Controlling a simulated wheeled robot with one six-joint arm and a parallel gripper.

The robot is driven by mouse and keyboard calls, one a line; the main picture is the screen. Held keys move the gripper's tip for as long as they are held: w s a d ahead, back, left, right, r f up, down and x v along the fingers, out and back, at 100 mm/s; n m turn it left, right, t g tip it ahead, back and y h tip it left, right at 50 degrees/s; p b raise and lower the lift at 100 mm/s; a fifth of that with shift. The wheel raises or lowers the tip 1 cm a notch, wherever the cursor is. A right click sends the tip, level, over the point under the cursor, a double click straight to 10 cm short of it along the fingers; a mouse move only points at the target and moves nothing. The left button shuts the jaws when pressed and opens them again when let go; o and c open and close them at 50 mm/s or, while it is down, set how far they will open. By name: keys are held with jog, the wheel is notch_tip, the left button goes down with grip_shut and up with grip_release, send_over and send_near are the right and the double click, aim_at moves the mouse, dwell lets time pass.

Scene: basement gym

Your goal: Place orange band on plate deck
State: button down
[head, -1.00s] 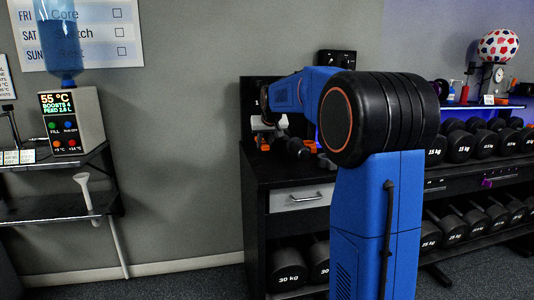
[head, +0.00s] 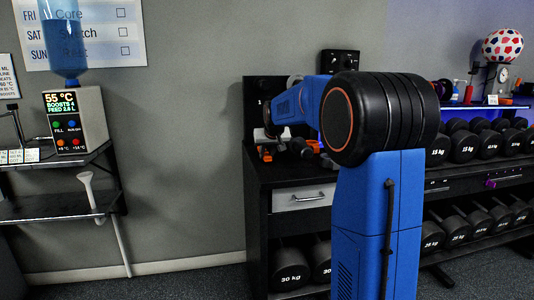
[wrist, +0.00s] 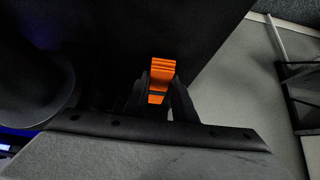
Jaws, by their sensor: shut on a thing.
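The orange band (wrist: 161,78) shows in the wrist view as a folded, ribbed orange strip between the fingertips. My gripper (wrist: 160,98) is shut on it, with a dark finger on each side. Below the band and beyond it is a dark, flat surface. In the head view my blue arm reaches over the black cabinet (head: 262,200), and the arm's big black joint hides much of the cabinet top. Small orange and dark shapes (head: 267,154) show there near the arm's end, too small to tell apart. I cannot make out the plate deck for certain.
A dispenser (head: 76,118) stands on a wall shelf (head: 60,211) at the left. A dumbbell rack (head: 470,168) stands at the right, with a red-and-white ball (head: 502,45) above it. In the wrist view a dark round thing (wrist: 35,80) lies at the left.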

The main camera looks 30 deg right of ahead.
jog(key=shift+f, duration=0.2)
jog(key=c, duration=1.5)
grip_release()
jog(key=shift+o, duration=0.2)
jog(key=shift+r, duration=0.5)
jog(key=v, duration=1.2)
jog(key=s+a+f, duration=0.3)
jog(key=s+a, duration=0.5)
jog(key=s, duration=0.3)
jog(key=s+a+f+n+g, duration=0.1)
jog(key=s+a+f, duration=0.2)
jog(key=s+f, duration=0.3)
jog(key=s+a+f+n+g+y, duration=0.1)
jog(key=s+a+f, duration=0.3)
jog(key=s, duration=1.1)
jog(key=s+a+f+n+g+y, duration=0.1)
jog(key=s+a+f, duration=0.2)
jog(key=s+f, duration=0.7)
jog(key=shift+s+a+f, duration=0.15)
jog(key=shift+s+a, duration=0.15)
jog(key=shift+s, duration=0.1)
